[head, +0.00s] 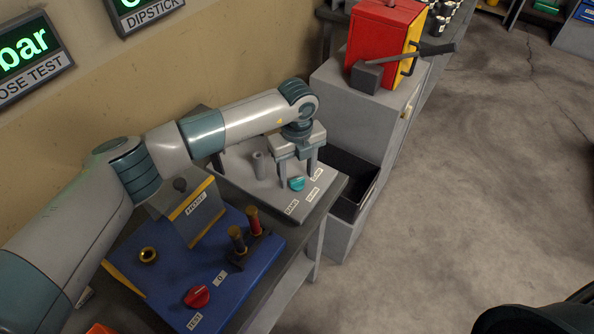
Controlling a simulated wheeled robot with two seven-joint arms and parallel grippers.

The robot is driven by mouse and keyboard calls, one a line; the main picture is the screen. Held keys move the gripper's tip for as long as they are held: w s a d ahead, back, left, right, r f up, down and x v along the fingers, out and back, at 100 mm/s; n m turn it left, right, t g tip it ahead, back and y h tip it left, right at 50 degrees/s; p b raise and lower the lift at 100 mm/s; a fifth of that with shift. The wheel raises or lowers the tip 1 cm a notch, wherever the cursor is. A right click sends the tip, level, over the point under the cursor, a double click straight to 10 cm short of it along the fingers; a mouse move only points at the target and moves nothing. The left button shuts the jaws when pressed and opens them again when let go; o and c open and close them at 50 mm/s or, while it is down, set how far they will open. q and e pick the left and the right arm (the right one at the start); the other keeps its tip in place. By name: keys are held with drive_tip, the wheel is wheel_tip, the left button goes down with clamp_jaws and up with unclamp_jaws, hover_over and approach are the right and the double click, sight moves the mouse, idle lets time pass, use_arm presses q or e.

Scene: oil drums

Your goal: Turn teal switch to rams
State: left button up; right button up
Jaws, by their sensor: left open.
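The teal switch (297,184) is a small round knob on a grey panel (262,187) at the far end of the bench. Two white labels lie by it: the nearer one (292,207) seems to read RAMS, and the other (313,195) is too small to read surely. My left gripper (297,180) points down over the knob with its fingers apart, one on each side of it in the picture. Whether the fingers touch the knob I cannot tell. My right gripper is not in view.
A blue panel (215,262) with a red knob (197,296) and two upright handles (246,232) lies nearer.

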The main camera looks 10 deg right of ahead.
use_arm(q)
drive_tip(key=shift+f, duration=0.55)
drive_tip(key=c, duration=1.1)
drive_tip(key=shift+o, duration=0.2)
